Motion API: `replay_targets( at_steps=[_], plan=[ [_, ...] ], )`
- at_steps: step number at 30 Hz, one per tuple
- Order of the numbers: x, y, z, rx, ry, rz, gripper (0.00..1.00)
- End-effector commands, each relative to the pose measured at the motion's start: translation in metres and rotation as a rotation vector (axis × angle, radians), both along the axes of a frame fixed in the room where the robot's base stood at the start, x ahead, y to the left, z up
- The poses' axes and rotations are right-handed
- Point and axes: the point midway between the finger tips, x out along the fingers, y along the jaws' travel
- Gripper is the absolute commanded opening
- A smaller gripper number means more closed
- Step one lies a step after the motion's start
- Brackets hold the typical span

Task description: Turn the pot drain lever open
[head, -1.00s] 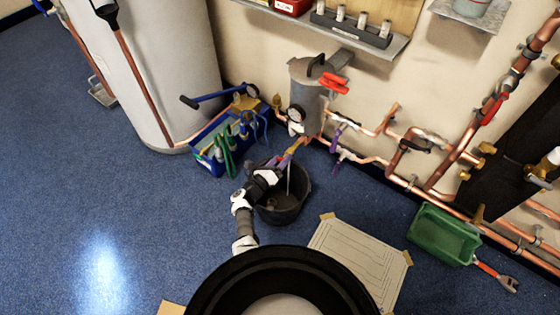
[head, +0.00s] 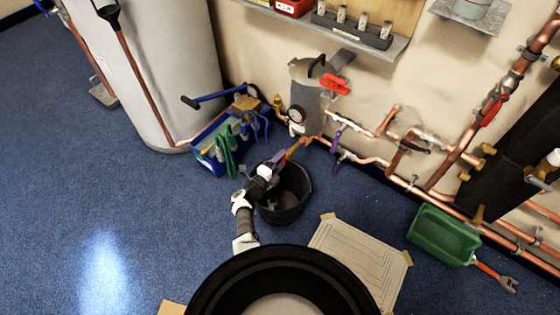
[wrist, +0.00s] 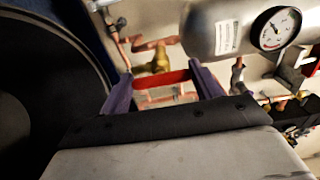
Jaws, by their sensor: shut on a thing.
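The pot is a grey upright cylinder (head: 308,108) with a round gauge, standing against the wall; its side and gauge also show large in the wrist view (wrist: 232,28). The drain lever is a red bar (wrist: 175,78) by a brass valve body (wrist: 154,60) below the pot. My gripper (head: 298,146) is low at the pot's foot. In the wrist view its purple fingers (wrist: 163,88) stand on either side of the red lever and are shut on it. In the head view the lever is too small and covered to make out.
A black bucket (head: 296,205) stands under my gripper. A blue tool tote (head: 205,160) is to its left. Copper pipes (head: 375,163) run along the wall at right. A green tray (head: 440,236) and a cardboard sheet (head: 350,262) lie on the floor.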

Motion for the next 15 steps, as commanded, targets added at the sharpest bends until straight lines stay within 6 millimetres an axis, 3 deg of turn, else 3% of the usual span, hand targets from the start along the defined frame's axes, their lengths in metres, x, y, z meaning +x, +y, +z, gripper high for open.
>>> replay_targets(
  at_steps=[15],
  plan=[
    [-0.001,-0.0001,-0.0011,-0.043,0.031,0.0,0.41]
  ],
)
